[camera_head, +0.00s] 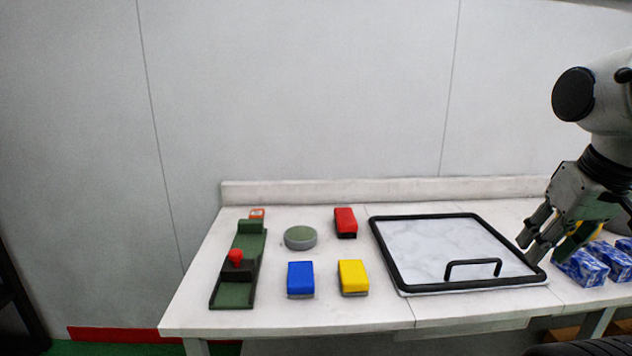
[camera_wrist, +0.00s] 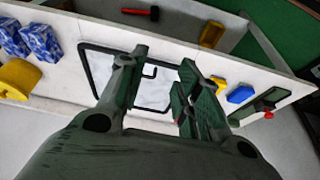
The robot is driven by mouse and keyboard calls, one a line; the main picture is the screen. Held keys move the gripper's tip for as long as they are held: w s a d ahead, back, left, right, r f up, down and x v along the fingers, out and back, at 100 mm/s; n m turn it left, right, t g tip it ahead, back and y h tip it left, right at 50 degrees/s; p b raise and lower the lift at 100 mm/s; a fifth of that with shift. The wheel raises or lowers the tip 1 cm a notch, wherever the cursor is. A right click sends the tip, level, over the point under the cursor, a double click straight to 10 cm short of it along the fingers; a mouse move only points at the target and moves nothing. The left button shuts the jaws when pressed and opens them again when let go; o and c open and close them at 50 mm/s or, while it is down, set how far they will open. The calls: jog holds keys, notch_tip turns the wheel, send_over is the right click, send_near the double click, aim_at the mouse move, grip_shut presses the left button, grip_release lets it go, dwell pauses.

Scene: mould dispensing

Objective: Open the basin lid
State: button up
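The basin lid (camera_head: 440,240) is a white marbled square panel with a black frame, lying flat and closed on the table. Its black handle (camera_head: 473,262) stands near the front edge. My gripper (camera_head: 528,243) is above the lid's right edge, pointing down, apart from the handle.
Blue (camera_head: 301,279), yellow (camera_head: 353,277) and red (camera_head: 345,222) blocks, a round grey-green dish (camera_head: 300,237) and a green device with a red knob (camera_head: 236,257) stand left of the lid. Blue-and-white boxes (camera_head: 582,267) stand right. A hammer (camera_wrist: 141,12) lies below the table.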

jog(key=n+g, duration=0.2)
jog(key=n, duration=1.6)
send_near(477, 261)
jog(key=f, duration=0.3)
jog(key=w+f, duration=0.1)
jog(key=f, duration=0.1)
jog(key=w+f, duration=0.1)
jog(key=f, duration=0.2)
jog(key=shift+r, duration=0.1)
grip_shut()
